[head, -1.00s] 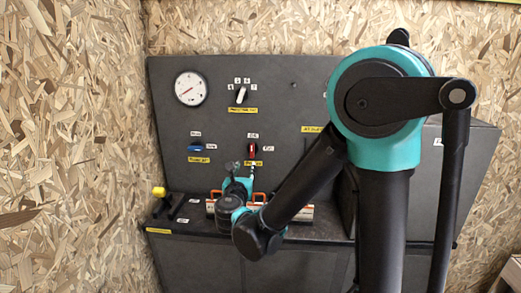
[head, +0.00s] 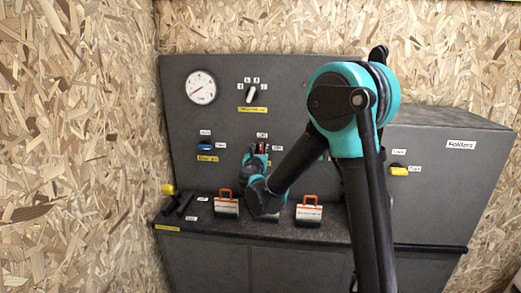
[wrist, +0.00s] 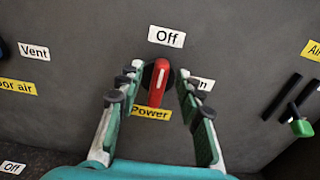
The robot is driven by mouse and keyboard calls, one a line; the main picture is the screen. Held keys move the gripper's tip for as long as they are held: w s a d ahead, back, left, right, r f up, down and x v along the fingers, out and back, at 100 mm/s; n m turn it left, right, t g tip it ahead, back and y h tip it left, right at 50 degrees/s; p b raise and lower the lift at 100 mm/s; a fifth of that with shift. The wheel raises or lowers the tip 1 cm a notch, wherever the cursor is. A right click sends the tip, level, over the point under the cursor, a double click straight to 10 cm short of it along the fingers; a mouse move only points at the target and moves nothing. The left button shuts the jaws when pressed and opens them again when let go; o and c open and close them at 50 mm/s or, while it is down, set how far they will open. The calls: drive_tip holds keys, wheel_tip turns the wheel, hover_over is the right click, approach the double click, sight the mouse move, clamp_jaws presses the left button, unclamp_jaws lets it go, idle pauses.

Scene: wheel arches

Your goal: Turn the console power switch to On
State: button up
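The power switch (wrist: 159,82) is a red knob on the dark console panel. Its white line points up toward the Off label (wrist: 166,37). The On label (wrist: 205,84) to its right is partly hidden by a finger. The yellow Power label (wrist: 150,112) is below it. My gripper (wrist: 155,80) is open, with one finger on each side of the knob; I cannot tell whether either finger touches it. In the head view the red switch (head: 262,148) shows just above my gripper (head: 257,156).
A blue knob (head: 205,146) is left of the switch, a white selector knob (head: 252,94) and a gauge (head: 201,87) above. Orange-handled items (head: 309,210) stand on the ledge below. A green-tipped lever (wrist: 301,127) is to the right in the wrist view.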

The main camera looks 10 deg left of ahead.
drive_tip(key=shift+w, duration=0.5)
clamp_jaws()
